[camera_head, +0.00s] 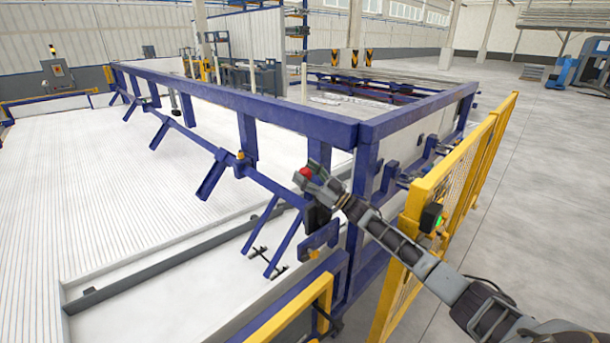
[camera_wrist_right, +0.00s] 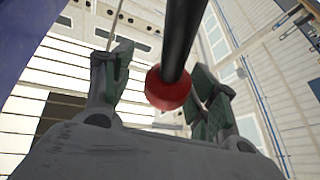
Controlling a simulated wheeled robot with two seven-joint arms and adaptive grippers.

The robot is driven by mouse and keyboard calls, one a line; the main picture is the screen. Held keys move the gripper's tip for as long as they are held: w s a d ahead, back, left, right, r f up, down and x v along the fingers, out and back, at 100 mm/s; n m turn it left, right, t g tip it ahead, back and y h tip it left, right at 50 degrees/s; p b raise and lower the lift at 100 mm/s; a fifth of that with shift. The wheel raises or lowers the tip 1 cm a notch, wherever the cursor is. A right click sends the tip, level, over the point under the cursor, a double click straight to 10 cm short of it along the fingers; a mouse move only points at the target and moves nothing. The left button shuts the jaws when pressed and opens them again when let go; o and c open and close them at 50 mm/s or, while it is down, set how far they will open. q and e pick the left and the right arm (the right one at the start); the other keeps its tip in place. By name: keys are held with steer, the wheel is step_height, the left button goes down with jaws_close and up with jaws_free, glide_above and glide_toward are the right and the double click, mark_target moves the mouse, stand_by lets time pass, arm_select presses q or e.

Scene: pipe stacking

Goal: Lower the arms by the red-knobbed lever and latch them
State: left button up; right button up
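The red knob (camera_head: 306,173) is at the tip of my right gripper (camera_head: 312,180), near the blue frame's front corner. In the right wrist view, the red knob (camera_wrist_right: 168,90) sits on the end of a dark lever rod (camera_wrist_right: 182,35). It lies between the two spread fingers of the right gripper (camera_wrist_right: 158,92), nearer the right finger, with a gap to the left one. Contact with the right finger cannot be told. Several blue arms (camera_head: 212,178) slant down from a long blue shaft along the frame. No latch can be made out surely. My left gripper is not in view.
A blue frame beam (camera_head: 230,103) runs along the white ribbed bed (camera_head: 90,200). A yellow rail (camera_head: 300,310) is in front. The grey floor at right is open.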

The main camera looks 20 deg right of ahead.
steer(key=shift+a, duration=0.15)
steer(key=shift+r, duration=0.1)
steer(key=shift+r, duration=4.85)
